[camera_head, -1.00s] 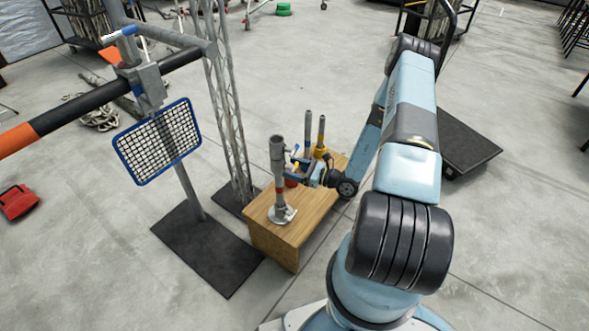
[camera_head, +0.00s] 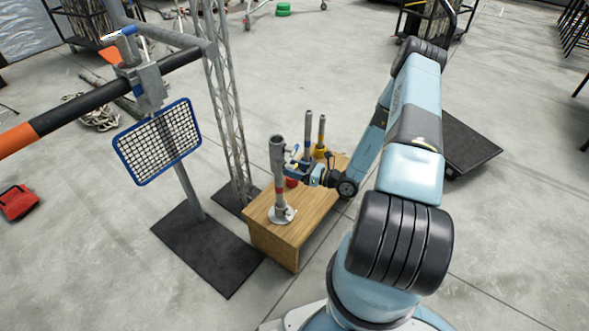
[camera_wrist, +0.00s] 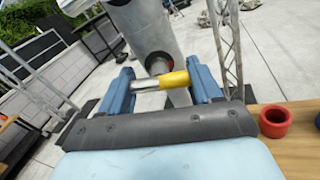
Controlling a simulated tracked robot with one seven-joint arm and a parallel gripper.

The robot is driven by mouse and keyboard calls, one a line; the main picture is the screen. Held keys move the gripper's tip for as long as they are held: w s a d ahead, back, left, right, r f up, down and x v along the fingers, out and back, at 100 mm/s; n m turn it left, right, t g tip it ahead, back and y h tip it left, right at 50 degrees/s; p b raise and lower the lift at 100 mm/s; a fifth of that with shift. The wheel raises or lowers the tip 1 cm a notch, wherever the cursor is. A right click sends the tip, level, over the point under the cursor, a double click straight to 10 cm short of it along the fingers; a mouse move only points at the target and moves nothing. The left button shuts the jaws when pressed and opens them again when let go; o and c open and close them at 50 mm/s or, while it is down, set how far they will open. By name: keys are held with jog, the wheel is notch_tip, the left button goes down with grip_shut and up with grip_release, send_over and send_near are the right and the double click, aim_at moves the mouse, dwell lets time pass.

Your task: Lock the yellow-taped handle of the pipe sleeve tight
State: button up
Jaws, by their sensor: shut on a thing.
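The pipe sleeve (camera_head: 278,163) is a grey upright tube on a round base plate (camera_head: 282,215) on the wooden box. In the wrist view the grey sleeve (camera_wrist: 145,30) rises behind my fingers, with a dark round opening facing me. Its handle with yellow tape (camera_wrist: 174,80) lies crosswise between my two blue fingers. My gripper (camera_wrist: 163,85) is shut on this handle; its bare metal part is near the left finger and the yellow part near the right. In the head view my gripper (camera_head: 301,168) is at the right side of the sleeve, and the handle is too small to tell.
The wooden box (camera_head: 312,212) also carries a red ring (camera_wrist: 274,120) and two other upright posts, one with a yellow base (camera_head: 320,150). A truss tower (camera_head: 228,110) and a stand with a blue-framed mesh (camera_head: 158,142) are on the left. The floor around is mostly clear.

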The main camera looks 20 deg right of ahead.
jog(key=m, duration=1.9)
jog(key=shift+d, duration=0.1)
jog(key=m, duration=0.4)
jog(key=shift+m, duration=0.3)
jog(key=m, duration=0.3)
jog(key=shift+f+m, duration=0.1)
jog(key=shift+m, duration=0.3)
jog(key=shift+s+m, duration=0.1)
jog(key=shift+m, duration=1.7)
jog(key=o, duration=1.1)
jog(key=shift+c, duration=0.2)
